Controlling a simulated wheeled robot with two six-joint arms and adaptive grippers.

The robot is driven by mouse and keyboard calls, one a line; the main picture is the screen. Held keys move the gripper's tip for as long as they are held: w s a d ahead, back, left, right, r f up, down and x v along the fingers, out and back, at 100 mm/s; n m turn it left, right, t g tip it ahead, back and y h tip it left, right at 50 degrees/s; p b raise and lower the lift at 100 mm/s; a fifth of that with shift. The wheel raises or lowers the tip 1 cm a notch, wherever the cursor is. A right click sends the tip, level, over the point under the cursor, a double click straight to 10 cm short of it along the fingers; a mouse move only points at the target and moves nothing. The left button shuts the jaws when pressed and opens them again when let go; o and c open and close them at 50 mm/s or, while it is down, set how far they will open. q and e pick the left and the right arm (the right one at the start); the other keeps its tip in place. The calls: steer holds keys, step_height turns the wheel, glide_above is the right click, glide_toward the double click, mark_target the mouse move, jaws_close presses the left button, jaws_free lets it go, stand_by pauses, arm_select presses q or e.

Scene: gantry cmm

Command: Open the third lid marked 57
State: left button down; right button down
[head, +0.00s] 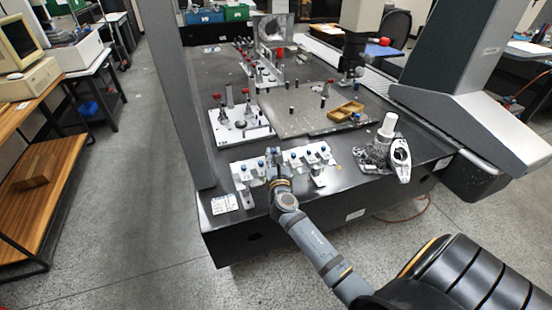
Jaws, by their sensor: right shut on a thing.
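A pale row of small fixtures with blue knobs (242,171) runs along the front edge of the dark machine table. More blue-knobbed pieces (306,156) continue the row to the right. The markings are too small to read, so I cannot tell which lid bears 57. My right gripper (273,158) reaches in from the lower right to the middle of this row. It is shut on a lid there; the fingers and wrist hide most of that lid. Whether the lid is raised cannot be seen. My left gripper is out of view.
A metal fixture with a white cylinder (388,125) stands right of the row. A white plate with red-topped clamps (240,123) and a grey plate (305,107) lie behind. A grey gantry column (186,90) rises on the left. A white label card (224,204) lies at the front left.

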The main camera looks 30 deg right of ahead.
steer(key=c, duration=1.3)
jaws_free()
steer(key=shift+o, duration=0.2)
